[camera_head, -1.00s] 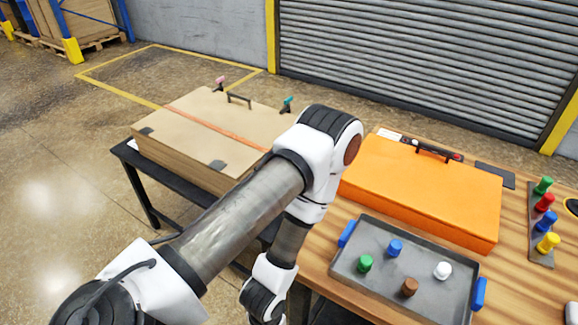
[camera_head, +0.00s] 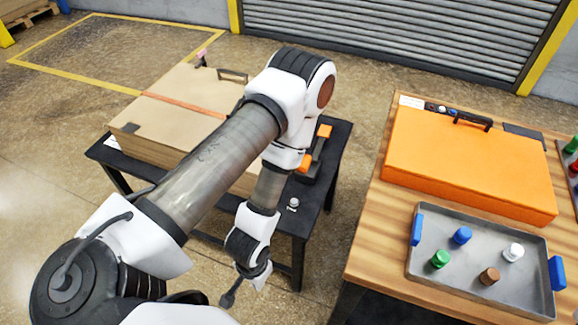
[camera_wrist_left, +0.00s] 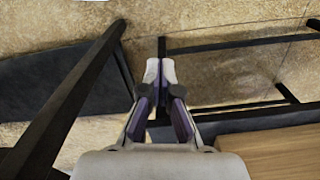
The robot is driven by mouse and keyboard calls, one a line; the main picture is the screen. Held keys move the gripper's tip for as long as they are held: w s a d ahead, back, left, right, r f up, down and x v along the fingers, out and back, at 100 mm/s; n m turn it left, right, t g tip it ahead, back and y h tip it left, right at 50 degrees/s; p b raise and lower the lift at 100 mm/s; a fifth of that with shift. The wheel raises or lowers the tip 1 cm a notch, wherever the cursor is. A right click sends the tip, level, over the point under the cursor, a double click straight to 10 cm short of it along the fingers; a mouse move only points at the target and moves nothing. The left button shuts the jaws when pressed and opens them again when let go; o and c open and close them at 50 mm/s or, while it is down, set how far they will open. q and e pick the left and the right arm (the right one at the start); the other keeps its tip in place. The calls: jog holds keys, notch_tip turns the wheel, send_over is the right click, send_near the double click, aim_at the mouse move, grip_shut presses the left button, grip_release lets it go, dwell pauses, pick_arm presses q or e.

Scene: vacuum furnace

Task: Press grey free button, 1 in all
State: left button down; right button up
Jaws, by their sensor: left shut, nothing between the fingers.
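A small grey-white button-like piece (camera_head: 293,203) sits on the right front part of the black table (camera_head: 318,190). It is too small to make out in detail. My left arm crosses the middle of the head view, and its left gripper (camera_head: 230,296) hangs low in front of the black table, apart from the grey piece. In the left wrist view the left gripper (camera_wrist_left: 161,72) has its fingertips together with nothing between them, above the floor and dark table-frame bars. The grey piece does not show clearly there. My right gripper is not in view.
A cardboard-coloured case (camera_head: 185,95) lies on the black table, partly behind my arm. Orange-ended parts (camera_head: 325,131) stand beside it. To the right, a wooden table (camera_head: 375,235) holds an orange case (camera_head: 465,165) and a grey tray (camera_head: 440,285) with coloured knobs. Floor separates the tables.

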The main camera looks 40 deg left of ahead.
pick_arm(q)
jog(key=w+a+f+n+t+b, duration=0.1)
jog(key=w+n+b, duration=0.1)
jog(key=w+n, duration=0.25)
notch_tip(320, 180, up, 8)
jog(key=n+t+h+b, duration=0.2)
jog(key=n+t+b, duration=0.6)
jog(key=n, duration=1.2)
send_over(293, 202)
jog(key=shift+f, duration=0.1)
jog(key=shift+f, duration=0.1)
notch_tip(293, 202, down, 8)
jog(key=b, duration=0.6)
jog(key=shift+f+b, duration=0.35)
jog(key=shift+b, duration=0.05)
jog(key=shift+s, duration=0.1)
